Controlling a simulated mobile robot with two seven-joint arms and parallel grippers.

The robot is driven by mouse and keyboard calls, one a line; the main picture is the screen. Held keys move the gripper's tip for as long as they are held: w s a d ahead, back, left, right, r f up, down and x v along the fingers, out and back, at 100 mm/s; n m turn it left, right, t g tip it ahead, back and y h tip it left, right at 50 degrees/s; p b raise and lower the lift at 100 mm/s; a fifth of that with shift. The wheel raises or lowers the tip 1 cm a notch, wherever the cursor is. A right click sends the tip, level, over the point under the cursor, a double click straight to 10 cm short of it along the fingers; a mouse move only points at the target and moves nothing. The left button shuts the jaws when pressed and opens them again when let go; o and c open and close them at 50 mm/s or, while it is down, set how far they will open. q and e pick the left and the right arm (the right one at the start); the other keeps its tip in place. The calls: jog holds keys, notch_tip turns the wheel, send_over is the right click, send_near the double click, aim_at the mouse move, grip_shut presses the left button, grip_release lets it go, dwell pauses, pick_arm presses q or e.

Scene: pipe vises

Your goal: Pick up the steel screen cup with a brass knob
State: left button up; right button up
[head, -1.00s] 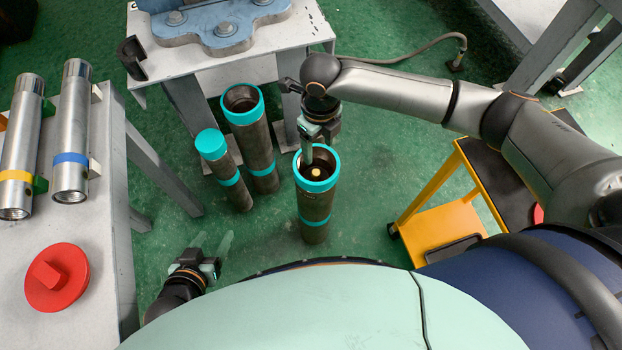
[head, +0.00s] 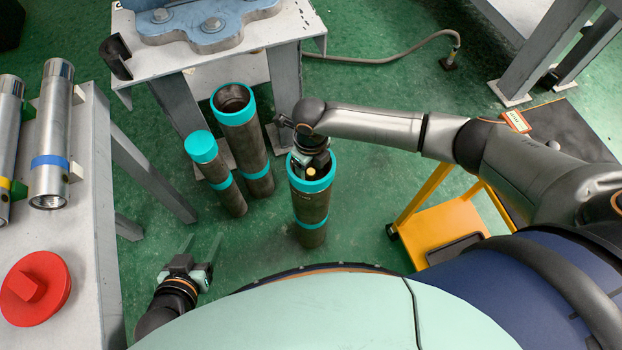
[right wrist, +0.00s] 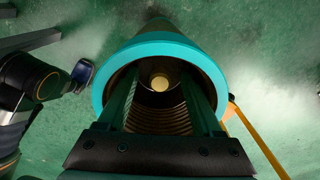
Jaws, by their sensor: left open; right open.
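The brass knob (head: 311,171) of the screen cup shows inside the open mouth of a dark upright pipe (head: 312,206) with teal bands. In the right wrist view the knob (right wrist: 160,83) is a small round yellow disc deep in the threaded bore. The cup's steel body is mostly hidden in the pipe. My right gripper (right wrist: 162,100) is open, its fingers reaching into the pipe mouth on either side of the knob's line, apart from the knob. My left gripper (head: 203,252) is open and empty, low at the left, away from the pipes.
Another open pipe (head: 240,125) and a teal-capped pipe (head: 214,176) stand left of the cup's pipe. A grey table (head: 85,250) at left holds steel cylinders and a red round cap (head: 36,288). A yellow cart (head: 440,232) stands at right.

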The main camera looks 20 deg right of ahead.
grip_shut()
dwell(0.5)
